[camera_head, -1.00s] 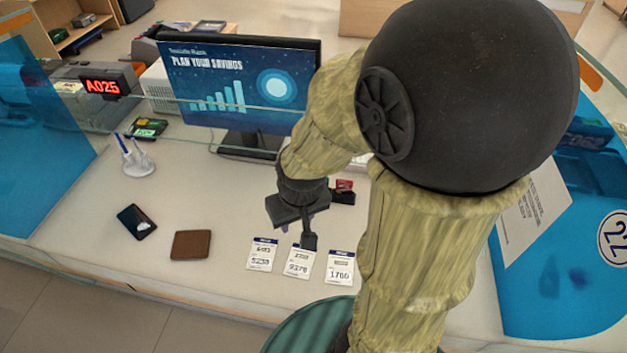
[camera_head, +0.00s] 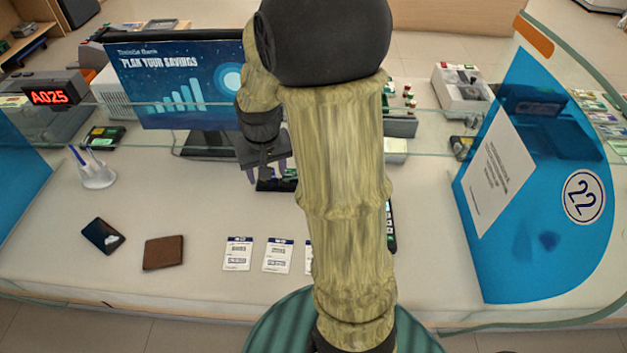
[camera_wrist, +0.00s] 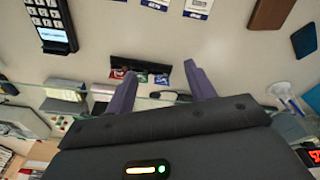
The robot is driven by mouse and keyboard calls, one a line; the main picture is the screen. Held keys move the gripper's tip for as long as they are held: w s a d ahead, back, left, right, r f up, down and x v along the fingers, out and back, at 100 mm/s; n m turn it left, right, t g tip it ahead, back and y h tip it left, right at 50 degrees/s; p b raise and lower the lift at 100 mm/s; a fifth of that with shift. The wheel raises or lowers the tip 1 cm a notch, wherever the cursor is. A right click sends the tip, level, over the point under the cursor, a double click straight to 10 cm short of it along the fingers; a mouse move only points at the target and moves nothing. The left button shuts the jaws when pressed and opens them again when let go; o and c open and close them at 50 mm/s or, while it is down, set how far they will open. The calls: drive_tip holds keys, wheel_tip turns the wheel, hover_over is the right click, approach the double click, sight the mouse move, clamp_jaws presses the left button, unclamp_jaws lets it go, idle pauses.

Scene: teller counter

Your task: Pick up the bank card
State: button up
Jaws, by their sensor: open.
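I cannot tell which piece is the bank card. In the head view the black holder (camera_head: 268,185) is partly hidden by my gripper (camera_head: 267,174) and arm. My gripper also shows in the wrist view (camera_wrist: 160,85), its two purple-grey fingers spread apart with nothing held between them. It is over or near the holder; the height gap is unclear.
A monitor (camera_head: 175,80) stands behind the holder, with a glass screen (camera_head: 430,122) across the counter. White tags (camera_head: 238,254), a brown wallet (camera_head: 163,252), a phone (camera_head: 102,236) and a pen stand (camera_head: 95,172) lie to the left. A card terminal (camera_wrist: 50,22) is nearby.

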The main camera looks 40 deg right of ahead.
drive_tip(key=w+d+f+m+b, duration=0.1)
drive_tip(key=w+d, duration=0.3)
drive_tip(key=d, duration=0.5)
drive_tip(key=w+d+f+m+g, duration=0.1)
drive_tip(key=w+d+f+m, duration=0.3)
drive_tip(key=d, duration=0.6)
drive_tip(key=shift+w+g+b, duration=0.3)
drive_tip(key=shift+w+b, duration=0.05)
drive_tip(key=shift+w, duration=0.2)
drive_tip(key=shift+f, duration=0.2)
wheel_tip(320, 180, down, 12)
drive_tip(key=shift+p, duration=0.9)
drive_tip(key=shift+f+p, duration=0.85)
drive_tip(key=shift+f, duration=1.8)
